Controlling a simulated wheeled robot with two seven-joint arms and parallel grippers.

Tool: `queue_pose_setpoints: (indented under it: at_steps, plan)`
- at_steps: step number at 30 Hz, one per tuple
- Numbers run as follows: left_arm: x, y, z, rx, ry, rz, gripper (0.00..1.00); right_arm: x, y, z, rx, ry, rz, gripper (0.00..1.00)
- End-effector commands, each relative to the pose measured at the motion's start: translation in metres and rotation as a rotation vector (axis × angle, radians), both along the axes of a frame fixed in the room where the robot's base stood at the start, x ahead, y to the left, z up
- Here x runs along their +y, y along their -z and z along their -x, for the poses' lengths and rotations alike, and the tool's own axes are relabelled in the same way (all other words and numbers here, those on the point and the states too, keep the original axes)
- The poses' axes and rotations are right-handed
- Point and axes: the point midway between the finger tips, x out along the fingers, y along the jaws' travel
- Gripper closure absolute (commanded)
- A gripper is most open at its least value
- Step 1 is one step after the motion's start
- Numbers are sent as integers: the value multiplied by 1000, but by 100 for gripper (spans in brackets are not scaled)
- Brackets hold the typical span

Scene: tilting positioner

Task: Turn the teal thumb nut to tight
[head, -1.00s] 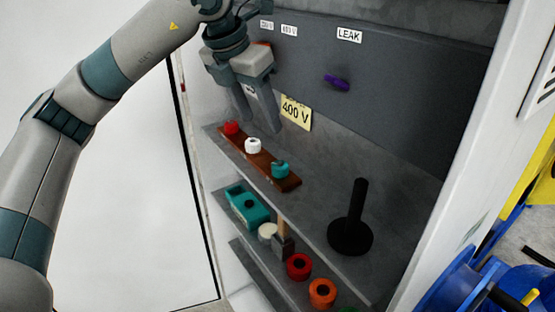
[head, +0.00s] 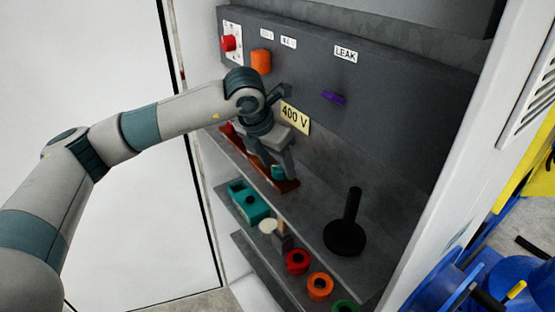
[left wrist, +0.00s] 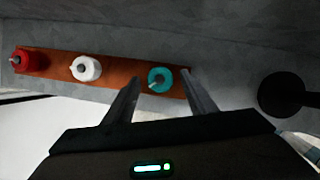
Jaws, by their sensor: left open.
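The teal thumb nut (left wrist: 160,79) sits at the right end of a brown bar (left wrist: 120,79) in the left wrist view. A white nut (left wrist: 86,68) and a red nut (left wrist: 30,61) are on the same bar to its left. In the head view the teal nut (head: 276,172) is partly hidden by my left gripper (head: 279,177). In the left wrist view my left gripper (left wrist: 160,90) is open, its fingers pointing toward the teal nut, one on each side. I cannot tell whether they touch it. My right gripper is not in view.
A black upright post on a round base (head: 345,236) stands on the shelf to the right. A teal block (head: 248,203) and several coloured rings are on lower shelves. The grey back panel carries a purple knob (head: 334,98) and an orange knob (head: 261,62).

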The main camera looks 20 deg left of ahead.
Motion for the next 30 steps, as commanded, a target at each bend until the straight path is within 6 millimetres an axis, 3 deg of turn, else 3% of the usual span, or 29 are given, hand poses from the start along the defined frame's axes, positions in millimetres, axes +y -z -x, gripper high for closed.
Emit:
queue_pose_setpoints:
  at_steps: [11,17,30]
  plan:
    - [-1,4,-2,0,1,0,49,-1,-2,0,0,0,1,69]
    - [0,4,-2,0,0,0,90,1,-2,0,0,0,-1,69]
    - [0,7,-2,-2,52,1,90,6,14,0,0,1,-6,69]
